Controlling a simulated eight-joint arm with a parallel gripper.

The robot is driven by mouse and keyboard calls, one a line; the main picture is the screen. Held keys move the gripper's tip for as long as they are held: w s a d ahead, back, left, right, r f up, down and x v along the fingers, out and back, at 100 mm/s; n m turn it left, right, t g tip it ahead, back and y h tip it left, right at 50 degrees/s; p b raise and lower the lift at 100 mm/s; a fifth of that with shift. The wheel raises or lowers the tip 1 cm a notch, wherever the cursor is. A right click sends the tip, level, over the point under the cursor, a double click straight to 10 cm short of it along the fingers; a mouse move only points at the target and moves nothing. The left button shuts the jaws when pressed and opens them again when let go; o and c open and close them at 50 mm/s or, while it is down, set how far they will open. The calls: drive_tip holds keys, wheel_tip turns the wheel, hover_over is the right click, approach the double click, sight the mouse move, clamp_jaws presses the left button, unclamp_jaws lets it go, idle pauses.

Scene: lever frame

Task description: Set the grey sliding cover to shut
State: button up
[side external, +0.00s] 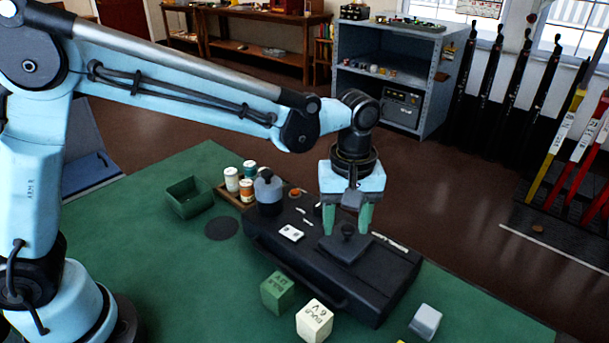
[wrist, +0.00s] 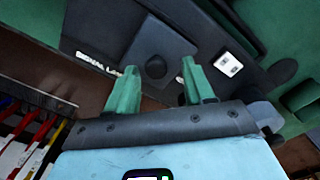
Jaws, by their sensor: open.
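The grey sliding cover (side external: 338,249) is a flat dark plate with a round black knob (side external: 348,231), set on top of a long black box (side external: 385,285). In the wrist view the cover (wrist: 150,42) and its knob (wrist: 155,67) lie just beyond my fingertips. My gripper (side external: 346,226) points down over the cover, its two green fingers apart on either side of the knob. The wrist view shows the open gripper (wrist: 158,68) with the knob between the finger lines. Whether the fingertips touch the knob or cover cannot be told. What lies under the cover is hidden.
The box top also carries a white switch plate (side external: 291,233) and a dark cylinder with a knob (side external: 268,193). Green (side external: 277,292) and cream (side external: 314,321) blocks stand in front. A green bin (side external: 189,197) and a tray of cans (side external: 240,187) sit at the left.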

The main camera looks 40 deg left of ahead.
sight(346, 226)
drive_tip(key=shift+r, duration=0.1)
wheel_tip(346, 226, up, 12)
idle(0.6)
drive_tip(key=s+a+f+m+t, duration=0.3)
drive_tip(key=s+a+m, duration=0.1)
drive_tip(key=a, duration=0.4)
drive_tip(key=s+a+f+m+t, duration=0.4)
drive_tip(key=s+a, duration=0.3)
drive_tip(key=a, duration=0.2)
drive_tip(key=shift+a+f+m, duration=0.25)
drive_tip(key=shift+m, duration=0.25)
idle(0.7)
